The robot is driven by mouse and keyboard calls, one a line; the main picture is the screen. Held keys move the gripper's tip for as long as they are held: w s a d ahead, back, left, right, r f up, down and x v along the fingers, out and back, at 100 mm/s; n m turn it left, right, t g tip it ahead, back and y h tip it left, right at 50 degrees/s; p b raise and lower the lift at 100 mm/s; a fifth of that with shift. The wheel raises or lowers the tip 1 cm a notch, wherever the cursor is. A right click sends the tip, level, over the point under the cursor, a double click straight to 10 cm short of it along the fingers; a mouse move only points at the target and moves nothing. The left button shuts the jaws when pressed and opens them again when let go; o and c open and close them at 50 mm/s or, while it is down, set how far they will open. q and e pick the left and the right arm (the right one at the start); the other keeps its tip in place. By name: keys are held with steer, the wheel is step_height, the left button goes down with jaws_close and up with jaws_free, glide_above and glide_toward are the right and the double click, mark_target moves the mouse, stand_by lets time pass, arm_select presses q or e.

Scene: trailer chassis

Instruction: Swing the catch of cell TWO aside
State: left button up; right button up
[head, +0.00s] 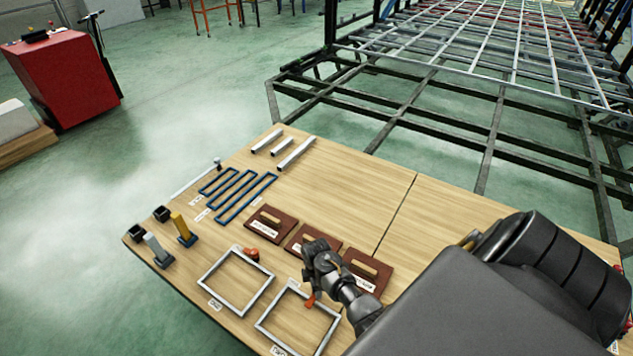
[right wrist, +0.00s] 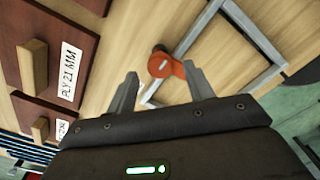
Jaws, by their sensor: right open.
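Two pale rectangular frames lie on the wooden table: one on the left (head: 236,281) and one nearer the right (head: 298,321). Each has an orange catch at its upper side, the left one (head: 251,253) and the right one (head: 310,300). The tags by the frames are too small to read surely. My right gripper (right wrist: 160,88) is open, its two fingers apart. In the right wrist view an orange catch (right wrist: 165,65) on a dark pivot shows just beyond and between the fingertips, by a frame (right wrist: 240,22). Contact is not visible. My left gripper is out of view.
Blue frames (head: 245,199), pale bars (head: 296,153) and small upright blocks (head: 184,229) stand or lie further left. The table's far right half (head: 372,173) is clear.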

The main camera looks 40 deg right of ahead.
steer(key=shift+f, duration=1.05)
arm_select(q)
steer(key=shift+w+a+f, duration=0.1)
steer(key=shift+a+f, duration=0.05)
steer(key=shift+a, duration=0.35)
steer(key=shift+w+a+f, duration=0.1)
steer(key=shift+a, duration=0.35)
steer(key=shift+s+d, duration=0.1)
arm_select(e)
steer(key=shift+c, duration=1)
steer(key=c, duration=0.8)
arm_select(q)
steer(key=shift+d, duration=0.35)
arm_select(e)
steer(key=shift+o, duration=0.2)
